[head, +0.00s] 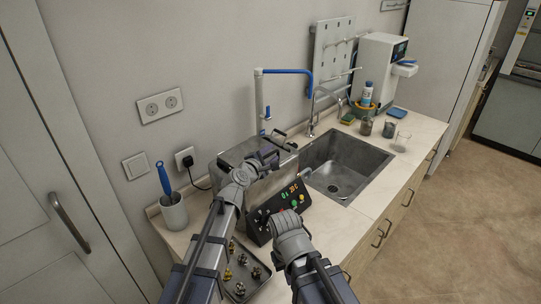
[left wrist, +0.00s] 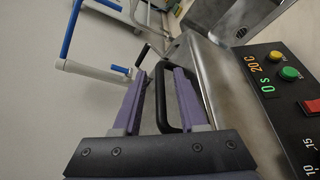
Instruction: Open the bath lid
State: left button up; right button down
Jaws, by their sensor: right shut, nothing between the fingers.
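The bath is a grey metal box (head: 232,158) on the counter, partly hidden by my left arm. Its black front panel (head: 279,212) has lit digits and coloured buttons; the panel also shows at the right of the left wrist view (left wrist: 285,100). A black bar handle (left wrist: 162,98) on the metal top shows between the spread purple fingers of my left gripper (left wrist: 160,88). The fingers stand apart on either side of it; I cannot tell contact. In the head view my left gripper (head: 270,156) is over the bath. My right gripper (head: 288,220) is shut and empty before the panel, its fingertips mostly hidden.
A sink (head: 342,165) lies right of the bath. A white and blue pipe (head: 262,95) rises behind it. A tray (head: 240,275) of small metal parts lies in front, between my arms. A grey cup with a blue-handled tool (head: 173,212) stands at left.

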pick_arm(q)
grip_shut()
dwell(1.2)
